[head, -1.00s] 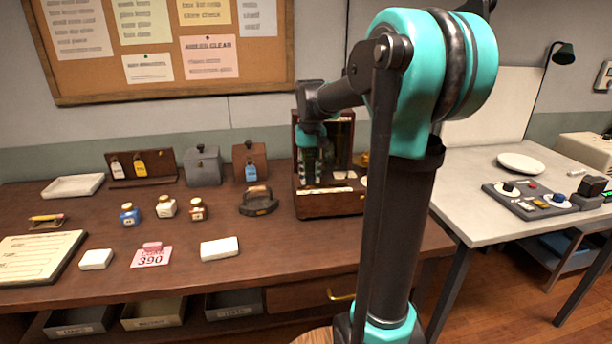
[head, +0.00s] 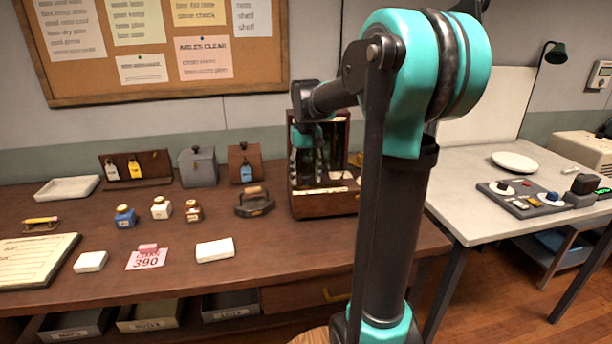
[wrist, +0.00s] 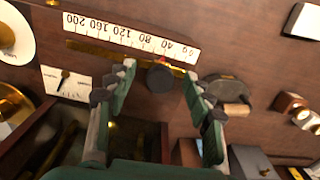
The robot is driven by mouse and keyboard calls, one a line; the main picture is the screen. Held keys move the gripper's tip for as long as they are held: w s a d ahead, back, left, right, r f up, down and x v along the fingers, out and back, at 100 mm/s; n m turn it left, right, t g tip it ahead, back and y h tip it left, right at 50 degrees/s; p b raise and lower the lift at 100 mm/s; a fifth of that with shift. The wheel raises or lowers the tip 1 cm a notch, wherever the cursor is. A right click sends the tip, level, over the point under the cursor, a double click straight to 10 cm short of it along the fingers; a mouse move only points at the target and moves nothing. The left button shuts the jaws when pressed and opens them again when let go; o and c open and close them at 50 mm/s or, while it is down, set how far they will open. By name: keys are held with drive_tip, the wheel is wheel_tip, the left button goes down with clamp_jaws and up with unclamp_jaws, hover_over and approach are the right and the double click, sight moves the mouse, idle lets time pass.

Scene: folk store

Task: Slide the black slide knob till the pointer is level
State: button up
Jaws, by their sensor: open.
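The black slide knob (wrist: 159,78) sits on a brass rail (wrist: 95,50) beside a white number scale (wrist: 130,38) in the wrist view. A red mark shows at the knob's scale side, between the 40 and 80 figures. My gripper (wrist: 160,72) is open, with one finger on each side of the knob and gaps visible. A small white card with a dark pointer (wrist: 65,78) lies left of the knob, and the pointer looks tilted against the card. In the head view, my gripper (head: 318,168) is at the wooden scale box (head: 325,204); the knob is hidden there.
A black iron with a wooden handle (head: 254,203) stands left of the box. Small bottles (head: 160,208), a grey box (head: 198,167) and a white block (head: 215,249) are farther left. A brass pan (wrist: 14,108) is near the box in the wrist view.

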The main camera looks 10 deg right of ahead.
drive_tip(key=shift+r, duration=3.55)
